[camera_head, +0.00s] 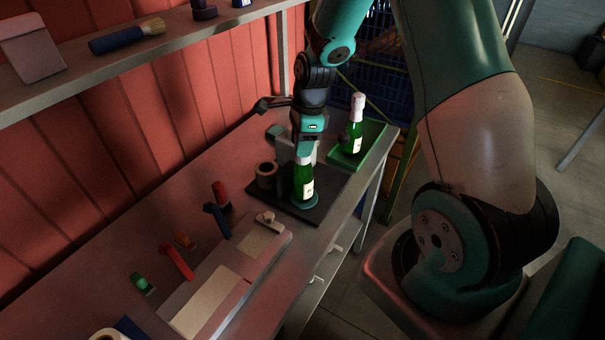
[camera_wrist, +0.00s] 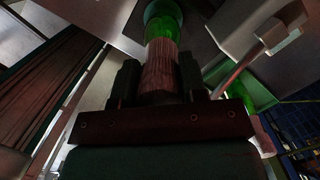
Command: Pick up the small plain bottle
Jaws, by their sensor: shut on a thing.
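A green bottle (camera_head: 303,182) with a pale label stands upright at the black base plate, over a round teal disc; I take it as the small plain bottle. I cannot tell whether its bottom touches the disc. My gripper (camera_head: 304,150) is above it, reaching down onto its top. In the wrist view my gripper (camera_wrist: 158,82) is shut on a ribbed, pale brownish neck part (camera_wrist: 158,66), with green glass (camera_wrist: 163,22) beyond it. The bottle's top is hidden in the head view. A second green bottle (camera_head: 353,136) with a white foil top stands on a green tray.
The green tray (camera_head: 374,147) is at the bench's far end. The black plate (camera_head: 325,195) also carries a tape-like roll (camera_head: 266,174) and a pale upright block behind the bottle. A clipboard (camera_head: 262,240) and several small tools lie nearer. A shelf (camera_head: 150,55) runs along the red wall.

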